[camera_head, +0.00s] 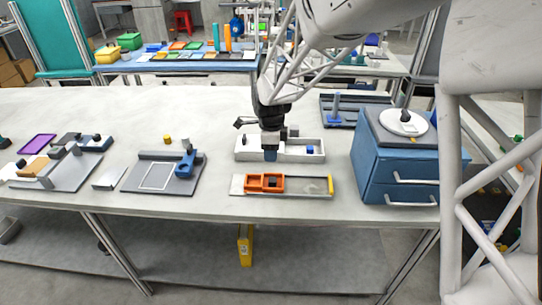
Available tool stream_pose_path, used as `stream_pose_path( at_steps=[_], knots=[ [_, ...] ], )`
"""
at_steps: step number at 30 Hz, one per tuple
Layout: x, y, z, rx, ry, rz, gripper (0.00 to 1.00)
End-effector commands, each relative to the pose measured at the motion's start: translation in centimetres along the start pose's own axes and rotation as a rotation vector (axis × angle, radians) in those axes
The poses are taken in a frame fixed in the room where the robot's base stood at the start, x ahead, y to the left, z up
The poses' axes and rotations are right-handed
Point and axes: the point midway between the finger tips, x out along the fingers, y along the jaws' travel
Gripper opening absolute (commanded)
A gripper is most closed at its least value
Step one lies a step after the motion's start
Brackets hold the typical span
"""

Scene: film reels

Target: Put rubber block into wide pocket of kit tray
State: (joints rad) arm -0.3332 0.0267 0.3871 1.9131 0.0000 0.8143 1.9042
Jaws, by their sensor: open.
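A white tray (245,156) with low walls, which looks like the kit tray, lies on the table in the middle. A small blue cube (310,150) sits in its right part. My gripper (270,157) points down over the tray's middle, and its jaws hide part of the tray and its dividers. The jaws are open; I cannot tell whether anything is between them. A dark grey block (293,132) shows just right of my gripper at the tray's back edge. It may be the rubber block, but it is too small to tell, as is which pocket is wide.
In front of the tray lies a flat plate with an orange fixture (264,183). A blue drawer cabinet (383,178) stands at right, a grey tray (374,105) behind it. A grey board with a blue clamp (185,164) lies at left. The table's back left is clear.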

Motion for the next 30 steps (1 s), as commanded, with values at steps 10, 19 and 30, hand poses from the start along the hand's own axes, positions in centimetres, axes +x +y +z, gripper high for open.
stream_pose_path(
  at_steps=[10, 19, 30],
  knots=[
    [-0.1, 0.0, 0.0, 0.0, 0.0, 0.0, 0.42],
    [-0.1, 0.0, 0.0, 0.0, 0.0, 0.0, 0.42],
    [-1.1, 0.6, -0.9, -0.036, -0.002, -0.007, 0.42]
  ],
)
